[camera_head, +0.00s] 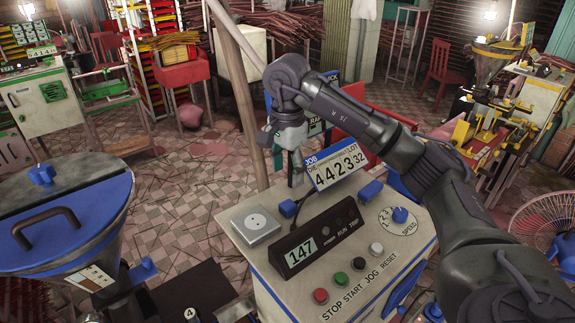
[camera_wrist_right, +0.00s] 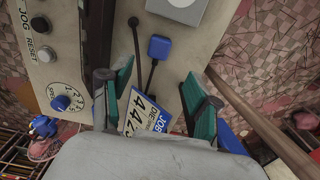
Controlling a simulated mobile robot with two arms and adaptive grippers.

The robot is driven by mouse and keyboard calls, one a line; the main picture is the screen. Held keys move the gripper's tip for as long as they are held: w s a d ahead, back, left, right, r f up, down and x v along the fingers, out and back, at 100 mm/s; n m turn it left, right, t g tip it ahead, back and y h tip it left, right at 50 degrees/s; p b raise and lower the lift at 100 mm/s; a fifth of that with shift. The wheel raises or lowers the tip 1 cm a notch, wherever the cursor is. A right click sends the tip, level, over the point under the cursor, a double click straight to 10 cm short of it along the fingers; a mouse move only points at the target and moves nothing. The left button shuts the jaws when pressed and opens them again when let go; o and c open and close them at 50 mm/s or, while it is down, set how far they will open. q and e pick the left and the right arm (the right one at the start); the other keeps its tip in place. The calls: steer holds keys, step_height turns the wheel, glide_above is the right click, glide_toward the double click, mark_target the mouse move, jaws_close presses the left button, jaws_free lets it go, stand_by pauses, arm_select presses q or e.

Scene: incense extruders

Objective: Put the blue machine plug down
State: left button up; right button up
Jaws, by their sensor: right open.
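The blue machine plug (camera_head: 288,208) lies on the pale top of the control cabinet (camera_head: 240,252), beside the grey socket (camera_head: 256,225) and apart from it. In the right wrist view the plug (camera_wrist_right: 161,47) has a dark cable running from it towards my gripper. My right gripper (camera_head: 290,168) is above the back edge of the cabinet, behind the plug in the head view. Its teal-padded fingers (camera_wrist_right: 160,95) are spread wide, with nothing held between them. The plug shows beyond the fingertips, free of both. My left gripper is not in view.
A tilted number card (camera_head: 340,170) stands at the cabinet's back, close to my right gripper. A black display box (camera_head: 318,238), several buttons (camera_head: 340,278) and a speed dial (camera_head: 400,216) occupy the top. A wooden pole (camera_head: 243,100) rises behind. A blue-lidded hopper (camera_head: 65,215) stands left.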

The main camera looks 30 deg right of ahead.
steer(key=shift+s+r, duration=0.1)
steer(key=shift+r, duration=1.4)
